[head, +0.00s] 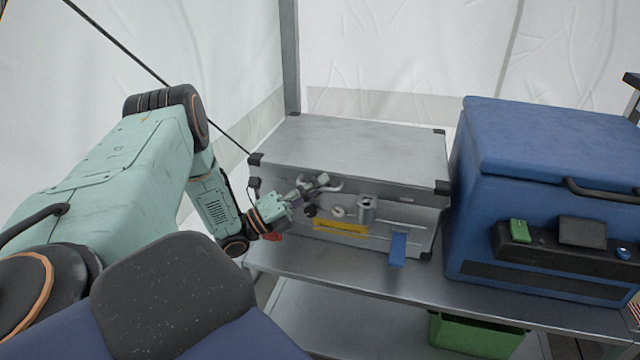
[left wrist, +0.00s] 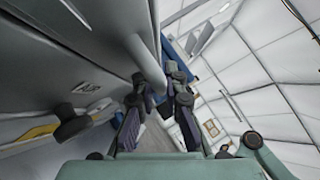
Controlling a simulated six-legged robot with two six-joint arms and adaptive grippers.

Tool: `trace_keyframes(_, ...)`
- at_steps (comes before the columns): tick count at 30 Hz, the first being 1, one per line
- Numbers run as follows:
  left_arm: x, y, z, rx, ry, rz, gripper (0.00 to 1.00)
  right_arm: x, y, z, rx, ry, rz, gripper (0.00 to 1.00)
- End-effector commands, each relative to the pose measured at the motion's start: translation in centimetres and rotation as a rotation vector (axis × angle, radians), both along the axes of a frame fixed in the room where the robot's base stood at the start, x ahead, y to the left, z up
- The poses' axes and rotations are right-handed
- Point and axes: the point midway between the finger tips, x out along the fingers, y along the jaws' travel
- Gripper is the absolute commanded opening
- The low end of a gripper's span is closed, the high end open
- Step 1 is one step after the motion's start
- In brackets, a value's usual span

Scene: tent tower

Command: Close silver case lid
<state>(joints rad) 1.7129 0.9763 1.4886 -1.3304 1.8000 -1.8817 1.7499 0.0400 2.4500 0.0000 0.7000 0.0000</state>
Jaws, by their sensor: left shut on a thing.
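The silver case (head: 420,218) stands on a metal shelf with its lid (head: 350,142) lying flat over it. I see no clear gap along the lid's front edge. My left gripper (head: 316,187) is at the front of the case, by the curved handle (head: 335,187). In the left wrist view, the grey handle (left wrist: 149,58) runs down to between the fingers of my left gripper (left wrist: 163,90), which are shut on it. The exact contact is partly hidden by the fingers. My right gripper is out of view.
A blue cooler box (head: 545,150) stands close to the right of the case. The metal shelf (head: 360,278) has a narrow bare strip in front. A green bin (head: 475,335) is below it. White tent walls (head: 390,45) stand behind.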

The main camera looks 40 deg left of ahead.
Motion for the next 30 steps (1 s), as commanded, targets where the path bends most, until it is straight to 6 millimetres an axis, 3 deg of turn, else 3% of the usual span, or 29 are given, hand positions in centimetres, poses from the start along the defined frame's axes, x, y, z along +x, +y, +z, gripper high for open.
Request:
trace_keyframes(1, -0.60, -0.39, -1.07, -0.005, 0.031, -0.012, 0.00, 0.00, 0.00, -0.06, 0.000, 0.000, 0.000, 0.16)
trace_keyframes(8, -0.49, -0.40, -1.15, -0.004, 0.035, -0.011, 0.00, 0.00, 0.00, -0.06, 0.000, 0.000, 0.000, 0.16)
trace_keyframes(9, -0.47, -0.41, -1.15, -0.004, 0.035, -0.011, 0.13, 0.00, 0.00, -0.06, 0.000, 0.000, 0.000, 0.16)
trace_keyframes(12, -0.36, -0.38, -1.11, -0.003, 0.033, -0.011, 0.21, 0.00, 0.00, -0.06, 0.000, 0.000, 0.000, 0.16)
trace_keyframes(26, -0.04, -0.23, -0.72, -0.001, 0.021, -0.008, 0.21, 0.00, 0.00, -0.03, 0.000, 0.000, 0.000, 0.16)
trace_keyframes(30, -0.97, 0.21, -1.11, -0.001, 0.022, -0.006, 0.21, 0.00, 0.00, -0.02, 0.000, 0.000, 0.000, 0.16)
